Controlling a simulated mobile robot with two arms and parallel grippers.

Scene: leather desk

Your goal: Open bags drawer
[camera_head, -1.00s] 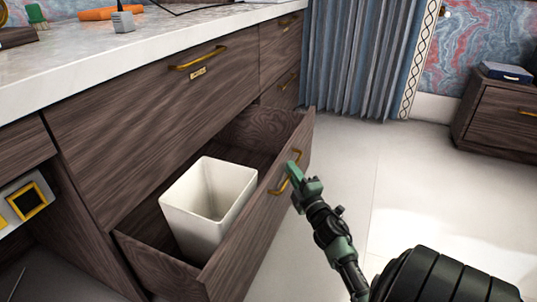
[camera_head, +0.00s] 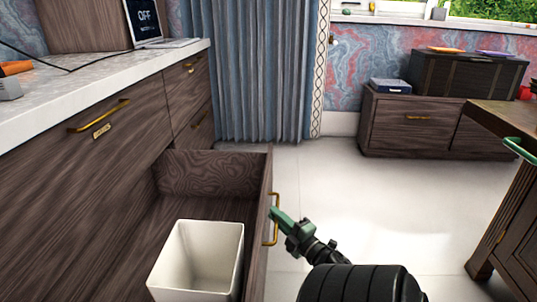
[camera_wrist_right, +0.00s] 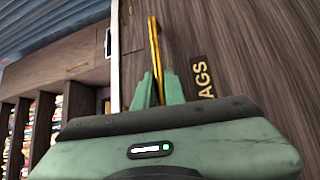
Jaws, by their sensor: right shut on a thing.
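The bags drawer (camera_head: 215,173) is pulled well out of the dark wood desk in the head view. A white bin (camera_head: 198,258) stands inside it. Its gold handle (camera_head: 276,230) is on the front panel, facing right. My right gripper (camera_head: 274,213) is shut on this handle. In the right wrist view the gold handle (camera_wrist_right: 154,45) runs between the two green fingers of my right gripper (camera_wrist_right: 155,85). A label (camera_wrist_right: 203,77) beside it shows the letters "AGS"; its start is hidden. My left gripper is not in view.
A closed drawer with a gold handle (camera_head: 98,116) is above the open one. A laptop (camera_head: 160,22) stands on the pale desktop. A wooden cabinet (camera_head: 512,200) is at the right edge. A low cabinet (camera_head: 412,130) is at the back. Pale floor between them is clear.

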